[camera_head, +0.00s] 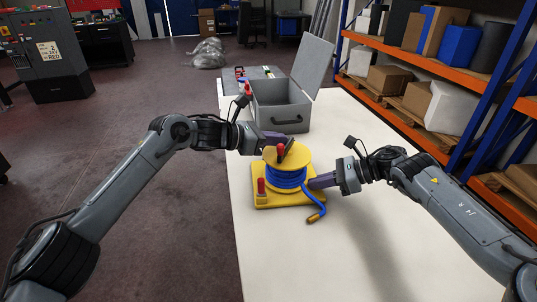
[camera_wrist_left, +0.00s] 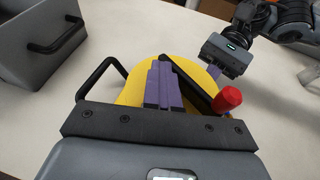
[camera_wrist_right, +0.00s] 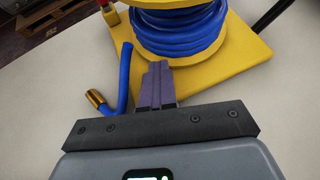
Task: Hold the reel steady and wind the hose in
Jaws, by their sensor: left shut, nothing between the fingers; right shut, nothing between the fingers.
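The reel (camera_head: 270,157) has a yellow flange and a wound blue hose (camera_head: 288,178). It stands on a yellow base (camera_head: 290,200) with a red-topped post (camera_head: 261,186). The hose's free end with a brass tip (camera_head: 316,217) lies in front on the table; it also shows in the right wrist view (camera_wrist_right: 97,98). A black crank with a red knob (camera_wrist_left: 228,98) crosses the reel's top. My left gripper (camera_head: 285,138) is shut and empty over the reel top, beside the crank; its purple fingers show in its wrist view (camera_wrist_left: 163,66). My right gripper (camera_head: 313,182) is shut and empty at the reel's right side, close to the wound hose.
An open grey toolbox (camera_head: 280,112) stands behind the reel on the white table (camera_head: 350,250). A grey mat with small tools (camera_head: 260,72) lies farther back. Orange shelving (camera_head: 430,62) lines the right. The table's front is clear.

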